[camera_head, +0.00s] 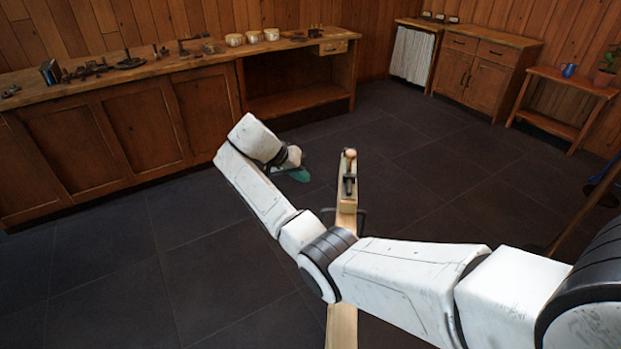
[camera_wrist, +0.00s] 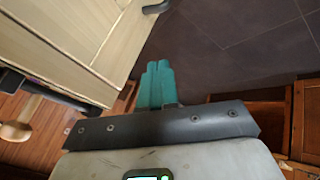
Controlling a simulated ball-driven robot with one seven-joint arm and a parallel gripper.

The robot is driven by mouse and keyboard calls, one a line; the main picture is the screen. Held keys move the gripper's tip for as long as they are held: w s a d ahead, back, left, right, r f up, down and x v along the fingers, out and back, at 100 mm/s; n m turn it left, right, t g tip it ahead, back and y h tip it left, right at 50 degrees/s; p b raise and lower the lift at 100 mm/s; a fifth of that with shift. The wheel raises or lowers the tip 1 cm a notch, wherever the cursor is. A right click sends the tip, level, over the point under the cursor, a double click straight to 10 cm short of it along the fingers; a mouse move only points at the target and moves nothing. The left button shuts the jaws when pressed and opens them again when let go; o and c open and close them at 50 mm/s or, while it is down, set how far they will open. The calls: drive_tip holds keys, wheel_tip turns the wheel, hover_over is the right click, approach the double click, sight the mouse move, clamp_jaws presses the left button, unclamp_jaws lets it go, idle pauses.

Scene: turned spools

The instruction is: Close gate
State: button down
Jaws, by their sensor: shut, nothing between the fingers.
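The gate is a pale wooden panel; in the head view its narrow top edge (camera_head: 347,218) runs away from me, partly hidden behind my arm. In the wrist view its pale planked face (camera_wrist: 70,35) fills the upper left. Dark metal fittings and a round wooden knob (camera_wrist: 16,131) show at its end. My gripper (camera_head: 300,175) is left of the gate's far end in the head view. In the wrist view its teal fingers (camera_wrist: 158,84) are together and empty, beside the gate's edge. I cannot tell whether they touch it, or how far open the gate is.
A long wooden workbench (camera_head: 130,77) with tools and pale pots lines the left wall. A cabinet (camera_head: 482,70) and a small side table (camera_head: 570,82) stand at the back right. The dark tiled floor (camera_head: 430,160) is clear beyond the gate.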

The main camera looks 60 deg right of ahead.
drive_tip(key=s+d+f, duration=0.1)
drive_tip(key=f, duration=0.1)
drive_tip(key=s+d+f+p, duration=0.1)
drive_tip(key=s+d+f, duration=0.3)
drive_tip(key=shift+f, duration=0.15)
drive_tip(key=shift+s+d+p, duration=0.3)
drive_tip(key=shift+s, duration=0.35)
